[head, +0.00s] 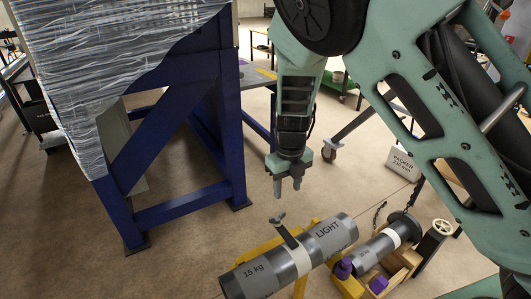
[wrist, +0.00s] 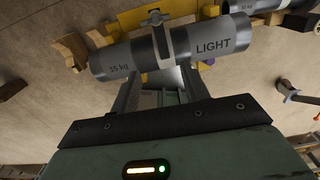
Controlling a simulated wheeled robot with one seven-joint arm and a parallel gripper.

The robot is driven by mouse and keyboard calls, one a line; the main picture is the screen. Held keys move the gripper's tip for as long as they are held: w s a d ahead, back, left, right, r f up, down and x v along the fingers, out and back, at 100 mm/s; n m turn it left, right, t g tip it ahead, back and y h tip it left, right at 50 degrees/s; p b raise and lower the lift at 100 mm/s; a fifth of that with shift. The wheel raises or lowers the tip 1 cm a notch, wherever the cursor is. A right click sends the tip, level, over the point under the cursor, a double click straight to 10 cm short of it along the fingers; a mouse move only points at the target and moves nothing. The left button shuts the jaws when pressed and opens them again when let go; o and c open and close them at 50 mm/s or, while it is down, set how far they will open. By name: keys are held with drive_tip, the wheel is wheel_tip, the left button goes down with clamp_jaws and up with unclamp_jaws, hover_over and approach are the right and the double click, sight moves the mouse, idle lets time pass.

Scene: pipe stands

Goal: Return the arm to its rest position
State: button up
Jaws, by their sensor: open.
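My arm is green and comes down from the top right in the head view. My gripper (head: 287,186) points downward, open and empty, above a grey pipe (head: 256,272) marked "15 kg" and "LIGHT". The pipe lies on a yellow stand (head: 300,287), and a clamp with a wing handle (head: 280,222) sits across its middle. In the wrist view, the same pipe (wrist: 205,40) and its clamp (wrist: 157,30) lie beyond my gripper (wrist: 160,80). The fingers look apart from the pipe and its clamp.
A second, smaller pipe (head: 365,252) lies on a stand at the right, near purple parts (head: 378,284) and a white handwheel (head: 442,227). A blue steel frame (head: 228,130) with a wrapped load stands at the left. A box marked "PACKER" (head: 403,164) sits on the floor behind.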

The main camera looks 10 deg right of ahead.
drive_tip(key=s+a+r+n+g+y, duration=0.1)
drive_tip(key=s+a+r+n, duration=0.25)
drive_tip(key=s+n, duration=0.55)
drive_tip(key=s+a+r+n+g+y, duration=0.1)
drive_tip(key=s+a+r+n, duration=0.2)
drive_tip(key=s+r+n, duration=0.55)
drive_tip(key=s+d+n+t, duration=0.1)
drive_tip(key=s+n, duration=0.4)
drive_tip(key=n, duration=0.6)
drive_tip(key=s+d+r+n+t+h, duration=0.1)
drive_tip(key=s+n, duration=0.5)
drive_tip(key=n, duration=0.6)
drive_tip(key=shift+d+r, duration=0.3)
drive_tip(key=shift+d, duration=0.1)
